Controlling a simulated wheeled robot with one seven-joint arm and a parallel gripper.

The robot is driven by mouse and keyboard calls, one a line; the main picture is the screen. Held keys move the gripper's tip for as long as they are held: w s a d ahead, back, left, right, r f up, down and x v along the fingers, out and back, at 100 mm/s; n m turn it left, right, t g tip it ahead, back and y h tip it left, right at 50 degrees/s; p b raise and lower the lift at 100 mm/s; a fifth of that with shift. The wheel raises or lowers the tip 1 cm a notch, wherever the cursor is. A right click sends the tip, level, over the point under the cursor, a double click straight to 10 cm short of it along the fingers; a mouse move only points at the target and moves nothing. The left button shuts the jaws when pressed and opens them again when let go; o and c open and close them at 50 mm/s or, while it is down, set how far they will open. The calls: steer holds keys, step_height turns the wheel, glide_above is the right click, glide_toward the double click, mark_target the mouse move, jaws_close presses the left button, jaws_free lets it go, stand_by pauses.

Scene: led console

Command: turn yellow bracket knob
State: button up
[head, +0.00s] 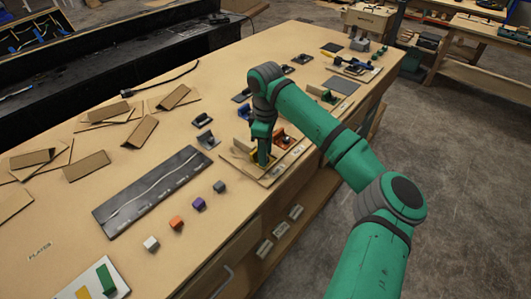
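A small wooden panel (240,168) lies near the front edge of the bench. A yellow part (254,155), apparently the yellow bracket knob, shows a little at the left of my gripper on this panel. My gripper (262,160) points down at the yellow part, close to it or touching it. The gripper covers most of the part, and I cannot tell whether the fingers are closed around it. An orange part in a dark bracket (281,136) stands just to the right on the same panel.
White, orange and purple cubes and a grey-green cube (219,187) stand in a row to the left. A dark strip panel (155,190) lies behind them. Several cardboard pieces (86,166) lie further left. More small devices (303,58) stand toward the far end.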

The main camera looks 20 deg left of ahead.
steer(key=shift+w+f, duration=0.1)
steer(key=shift+f, duration=0.25)
steer(key=shift+c, duration=1)
jaws_close()
